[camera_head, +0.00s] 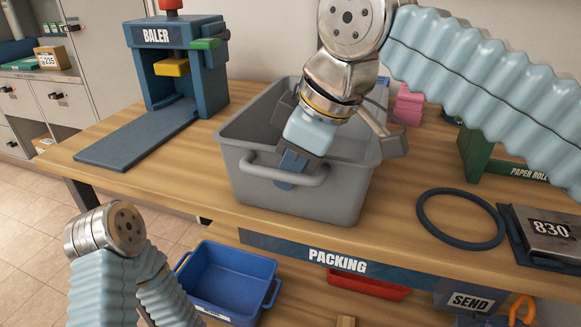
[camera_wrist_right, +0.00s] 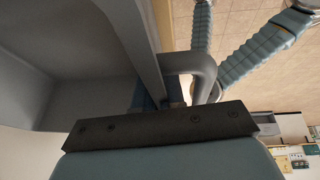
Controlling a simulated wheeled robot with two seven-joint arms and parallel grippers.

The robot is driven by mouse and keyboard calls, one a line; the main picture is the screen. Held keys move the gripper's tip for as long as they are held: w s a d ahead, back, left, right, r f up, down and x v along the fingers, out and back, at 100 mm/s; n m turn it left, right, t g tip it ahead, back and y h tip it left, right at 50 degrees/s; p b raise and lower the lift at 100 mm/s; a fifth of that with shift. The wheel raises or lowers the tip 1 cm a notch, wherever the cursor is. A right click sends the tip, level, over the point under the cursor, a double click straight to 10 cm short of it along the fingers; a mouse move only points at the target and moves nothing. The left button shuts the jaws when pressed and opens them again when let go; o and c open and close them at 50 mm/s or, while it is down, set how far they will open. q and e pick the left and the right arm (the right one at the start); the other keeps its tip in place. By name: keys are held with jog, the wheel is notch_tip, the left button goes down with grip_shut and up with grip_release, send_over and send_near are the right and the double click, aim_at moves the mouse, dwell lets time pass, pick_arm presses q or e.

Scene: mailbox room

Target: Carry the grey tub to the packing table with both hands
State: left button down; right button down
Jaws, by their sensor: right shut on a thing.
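The grey tub (camera_head: 345,195) is upright on the wooden packing table (camera_head: 130,190), close to its front edge. A loop handle (camera_head: 310,180) sticks out from its near wall. My right gripper (camera_head: 290,168) reaches down over the tub and is shut on it at the near side, by the handle. In the right wrist view the tub's wall (camera_wrist_right: 95,100) and its handle (camera_wrist_right: 205,70) show close to the gripper. The inside of the tub looks empty where it shows; the arm hides part. My left arm is at lower left, but its gripper is not in view.
A blue baler (camera_head: 180,75) stands behind left. A dark ring (camera_head: 460,245), a scale reading 830 (camera_head: 550,228) and a green paper roll stand (camera_head: 480,160) are at right. A pink object (camera_head: 408,105) is behind the tub. A blue crate (camera_head: 225,285) and red bin (camera_head: 370,287) sit below.

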jog(key=c, duration=1.2)
grip_release()
jog(key=shift+f, duration=0.1)
jog(key=shift+c, duration=0.2)
jog(key=shift+s+d+r, duration=0.1)
jog(key=shift+r, duration=0.45)
jog(key=p+v, duration=0.1)
jog(key=v, duration=1)
jog(key=shift+d+p, duration=0.1)
jog(key=shift+p, duration=0.2)
